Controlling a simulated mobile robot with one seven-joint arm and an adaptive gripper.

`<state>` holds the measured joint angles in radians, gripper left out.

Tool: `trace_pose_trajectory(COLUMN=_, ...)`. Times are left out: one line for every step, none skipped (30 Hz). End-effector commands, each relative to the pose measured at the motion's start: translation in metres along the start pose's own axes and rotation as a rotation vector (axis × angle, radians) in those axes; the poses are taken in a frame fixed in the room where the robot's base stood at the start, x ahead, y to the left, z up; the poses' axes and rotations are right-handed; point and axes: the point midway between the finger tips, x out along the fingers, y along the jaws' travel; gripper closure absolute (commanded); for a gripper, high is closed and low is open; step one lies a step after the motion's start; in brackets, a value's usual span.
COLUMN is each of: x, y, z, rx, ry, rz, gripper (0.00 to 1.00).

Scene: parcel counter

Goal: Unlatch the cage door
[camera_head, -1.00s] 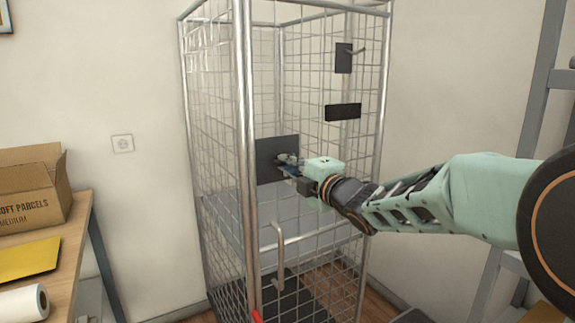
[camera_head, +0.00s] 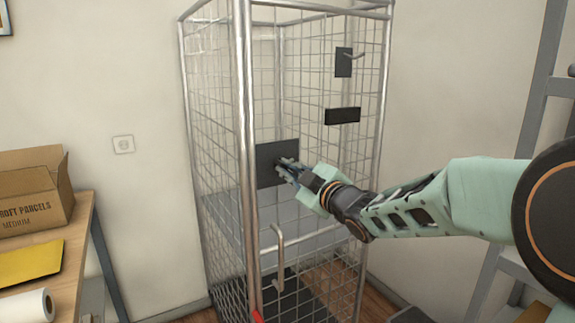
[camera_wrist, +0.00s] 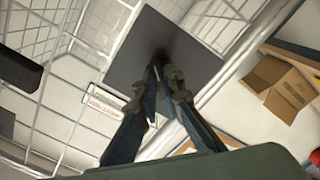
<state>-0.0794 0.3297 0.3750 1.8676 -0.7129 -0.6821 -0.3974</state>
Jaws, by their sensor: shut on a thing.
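The tall wire-mesh cage (camera_head: 246,130) stands in the middle of the head view, its door side facing me. A dark square latch plate (camera_head: 270,160) sits on the door near the front left post; it also fills the middle of the wrist view (camera_wrist: 150,50). My gripper (camera_head: 287,167) is at the plate's right part, its fingers (camera_wrist: 165,82) pointing into it. The fingers are shut on a small latch part at the plate, mostly hidden between the fingertips. The door looks closed against its frame.
A vertical door handle (camera_head: 279,255) is below my gripper. A table with a cardboard box (camera_head: 30,195) is at left; a grey rack (camera_head: 540,110) at right.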

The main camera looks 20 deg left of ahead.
Motion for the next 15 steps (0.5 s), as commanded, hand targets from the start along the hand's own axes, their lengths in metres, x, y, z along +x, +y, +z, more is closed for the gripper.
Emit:
trace_pose_trajectory(x=-0.0001, y=0.0016, z=-0.0009, rx=0.045, ry=-0.001, rz=-0.001, gripper=1.0)
trace_pose_trajectory(x=-0.0001, y=0.0017, z=-0.0008, rx=0.073, ry=-0.001, rz=-0.001, gripper=1.0)
trace_pose_trajectory(x=-0.0002, y=0.0017, z=-0.0006, rx=0.111, ry=-0.002, rz=-0.001, gripper=1.0)
trace_pose_trajectory(x=-0.0002, y=0.0017, z=-0.0006, rx=0.14, ry=-0.001, rz=-0.001, gripper=1.0)
trace_pose_trajectory(x=-0.0002, y=0.0017, z=-0.0006, rx=0.169, ry=-0.001, rz=-0.001, gripper=1.0)
trace_pose_trajectory(x=-0.0002, y=0.0018, z=-0.0007, rx=0.207, ry=-0.001, rz=-0.001, gripper=1.0)
trace_pose_trajectory(x=-0.0002, y=0.0019, z=-0.0009, rx=0.235, ry=-0.001, rz=-0.001, gripper=1.0)
trace_pose_trajectory(x=-0.0001, y=0.002, z=-0.001, rx=0.263, ry=-0.001, rz=0.0, gripper=1.0)
trace_pose_trajectory(x=-0.0001, y=0.0022, z=-0.0011, rx=0.301, ry=-0.001, rz=0.0, gripper=1.0)
trace_pose_trajectory(x=-0.0001, y=0.0023, z=-0.001, rx=0.33, ry=-0.001, rz=0.0, gripper=1.0)
trace_pose_trajectory(x=-0.0001, y=0.0023, z=-0.0009, rx=0.358, ry=-0.002, rz=0.0, gripper=1.0)
trace_pose_trajectory(x=-0.0001, y=0.0021, z=-0.0009, rx=0.396, ry=-0.002, rz=0.0, gripper=1.0)
trace_pose_trajectory(x=-0.0001, y=0.002, z=-0.0009, rx=0.424, ry=-0.002, rz=0.0, gripper=1.0)
trace_pose_trajectory(x=-0.0001, y=0.0018, z=-0.0009, rx=0.452, ry=-0.002, rz=0.0, gripper=1.0)
trace_pose_trajectory(x=-0.0002, y=0.0018, z=-0.0008, rx=0.488, ry=-0.001, rz=0.0, gripper=1.0)
